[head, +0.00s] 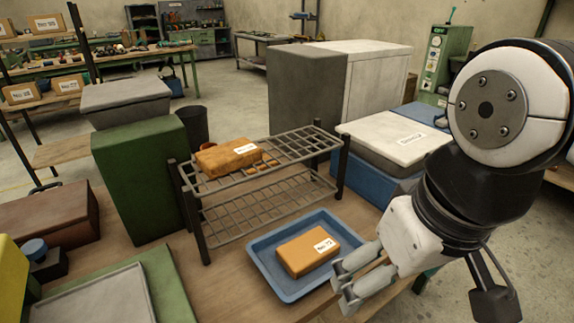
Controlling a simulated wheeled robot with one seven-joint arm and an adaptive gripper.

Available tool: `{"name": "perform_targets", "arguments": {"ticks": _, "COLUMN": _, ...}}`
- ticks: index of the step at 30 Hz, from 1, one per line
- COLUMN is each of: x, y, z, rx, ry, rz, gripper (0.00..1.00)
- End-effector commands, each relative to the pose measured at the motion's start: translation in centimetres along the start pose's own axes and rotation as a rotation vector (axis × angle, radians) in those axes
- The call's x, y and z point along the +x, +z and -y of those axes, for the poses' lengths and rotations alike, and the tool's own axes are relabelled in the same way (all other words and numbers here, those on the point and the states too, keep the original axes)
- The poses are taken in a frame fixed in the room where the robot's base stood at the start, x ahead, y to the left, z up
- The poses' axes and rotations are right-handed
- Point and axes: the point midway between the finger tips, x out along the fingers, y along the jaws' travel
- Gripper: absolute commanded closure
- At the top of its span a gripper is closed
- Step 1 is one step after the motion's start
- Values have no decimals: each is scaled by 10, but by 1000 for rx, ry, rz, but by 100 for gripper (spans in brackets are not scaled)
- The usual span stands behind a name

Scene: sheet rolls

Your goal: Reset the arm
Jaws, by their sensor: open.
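My gripper (349,284) is at the lower right in the head view, beside the right edge of a blue tray (262,258). Its jaws are open and I see nothing held between them. My arm comes in from the right. An orange-brown block (300,258) with a white label lies in the blue tray, to the left of my fingertips and apart from them as far as I can tell. A similar labelled block (218,160) lies on the upper level of a metal wire rack (285,143).
A green box (142,180) stands left of the rack. A blue bin with a pale lid (390,137) stands behind my gripper. A brown box (45,222), a grey-topped green case (98,300) and a yellow object (12,290) crowd the left. Little bare wooden table (235,290) shows in front.

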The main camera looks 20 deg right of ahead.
Motion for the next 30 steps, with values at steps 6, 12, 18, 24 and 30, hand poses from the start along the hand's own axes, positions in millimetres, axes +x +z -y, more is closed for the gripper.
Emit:
{"name": "perform_targets", "arguments": {"ticks": 6, "x": -40, "y": -7, "z": 0, "rx": -2, "ry": 5, "rz": -58, "gripper": 9}}
{"name": "perform_targets", "arguments": {"ticks": 12, "x": -74, "y": -15, "z": -1, "rx": -4, "ry": 11, "rz": -122, "gripper": 9}}
{"name": "perform_targets", "arguments": {"ticks": 18, "x": -81, "y": -18, "z": -1, "rx": -5, "ry": 13, "rz": -140, "gripper": 9}}
{"name": "perform_targets", "arguments": {"ticks": 24, "x": -81, "y": -18, "z": -1, "rx": -5, "ry": 13, "rz": -140, "gripper": 9}}
{"name": "perform_targets", "arguments": {"ticks": 30, "x": -81, "y": -18, "z": -1, "rx": -5, "ry": 13, "rz": -140, "gripper": 9}}
